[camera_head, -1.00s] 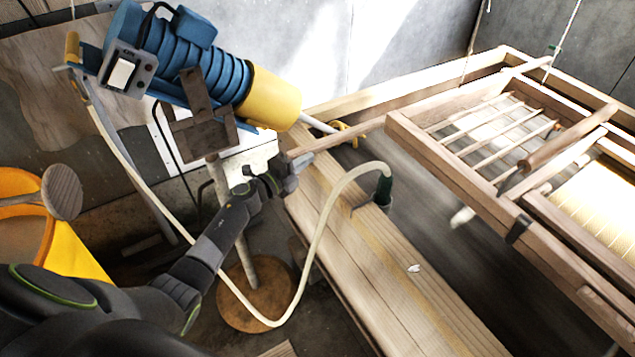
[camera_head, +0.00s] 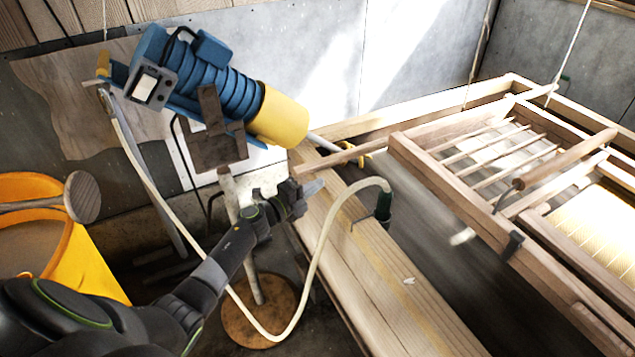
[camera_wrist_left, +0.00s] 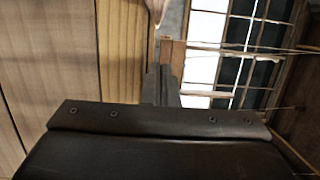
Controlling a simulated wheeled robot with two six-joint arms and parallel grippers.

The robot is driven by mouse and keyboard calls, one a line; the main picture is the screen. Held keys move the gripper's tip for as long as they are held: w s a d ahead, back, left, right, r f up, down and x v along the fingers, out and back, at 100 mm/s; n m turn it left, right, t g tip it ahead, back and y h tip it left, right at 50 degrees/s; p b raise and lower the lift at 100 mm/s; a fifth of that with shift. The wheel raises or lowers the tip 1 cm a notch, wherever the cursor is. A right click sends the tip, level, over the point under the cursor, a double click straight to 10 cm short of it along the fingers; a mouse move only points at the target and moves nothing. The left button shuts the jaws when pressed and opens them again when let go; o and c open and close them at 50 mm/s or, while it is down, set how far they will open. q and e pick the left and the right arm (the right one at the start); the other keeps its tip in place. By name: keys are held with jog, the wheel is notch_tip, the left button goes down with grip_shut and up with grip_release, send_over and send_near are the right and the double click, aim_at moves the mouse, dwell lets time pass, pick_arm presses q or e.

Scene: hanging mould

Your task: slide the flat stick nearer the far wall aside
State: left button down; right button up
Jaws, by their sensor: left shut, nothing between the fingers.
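A flat wooden stick (camera_head: 345,157) runs from the plank edge of the vat (camera_head: 375,255) toward the near-left corner of the hanging wooden mould frame (camera_head: 455,192), close to the far wall. My left gripper (camera_head: 316,187) is shut and empty. Its fingertips are just on the near side of the stick's left end; I cannot tell whether they touch it. In the left wrist view the shut fingers (camera_wrist_left: 163,86) point toward a reddish-brown wooden end and the slatted mould. My right gripper is not in view.
A blue motor with a yellow end (camera_head: 275,115) stands behind my left gripper. A yellow bucket (camera_head: 85,255) is at left.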

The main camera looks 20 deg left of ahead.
pick_arm(q)
jog(key=shift+a+v, duration=0.4)
jog(key=shift+v, duration=4)
jog(key=s+a+f+n+g+y, duration=0.25)
jog(key=s+f+n, duration=0.25)
jog(key=f, duration=0.5)
jog(key=s+a+f+n+g+y, duration=0.1)
jog(key=s+a+f+n+y, duration=0.15)
jog(key=s+f+n, duration=0.55)
jog(key=s+a+f+n+g+y, duration=0.1)
jog(key=s+f+n+g+y, duration=0.2)
jog(key=f, duration=0.9)
jog(key=s+d+f+n+g, duration=0.2)
jog(key=s+f, duration=0.3)
jog(key=s, duration=0.6)
jog(key=s+d+f+n+g, duration=0.3)
jog(key=s+f, duration=0.3)
jog(key=s, duration=0.5)
jog(key=s+d+f+n+g, duration=0.2)
jog(key=s+f, duration=0.3)
jog(key=s, duration=0.6)
jog(key=shift+d+f+g+b, duration=0.3)
jog(key=shift+d+g, duration=0.3)
jog(key=shift+g, duration=0.25)
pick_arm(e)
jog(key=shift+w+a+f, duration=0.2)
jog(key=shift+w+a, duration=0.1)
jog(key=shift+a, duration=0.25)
pick_arm(q)
jog(key=shift+s, duration=0.1)
